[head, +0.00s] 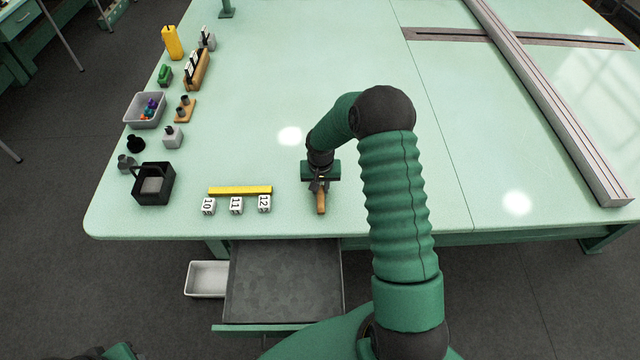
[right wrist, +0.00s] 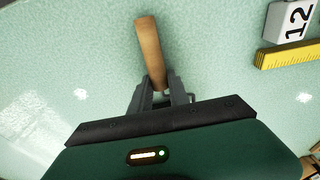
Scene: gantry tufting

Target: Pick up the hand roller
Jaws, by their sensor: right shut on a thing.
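The hand roller (head: 320,203) shows as a wooden handle near the table's front edge, in the middle of the head view. My right gripper (head: 319,184) is over it, pointing down, with its fingers shut on it. In the right wrist view the handle (right wrist: 149,45) sticks out beyond the fingertips (right wrist: 161,97). The roller's other end is hidden under the gripper. I cannot tell whether it touches the table. My left gripper is not in view.
Numbered white blocks (head: 236,205) and a yellow ruler (head: 240,190) lie left of the roller. A black caddy (head: 154,184) and a grey bin (head: 131,112) stand farther left. A long metal rail (head: 550,100) crosses the right side. The table's middle is clear. An open drawer (head: 283,280) is below the front edge.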

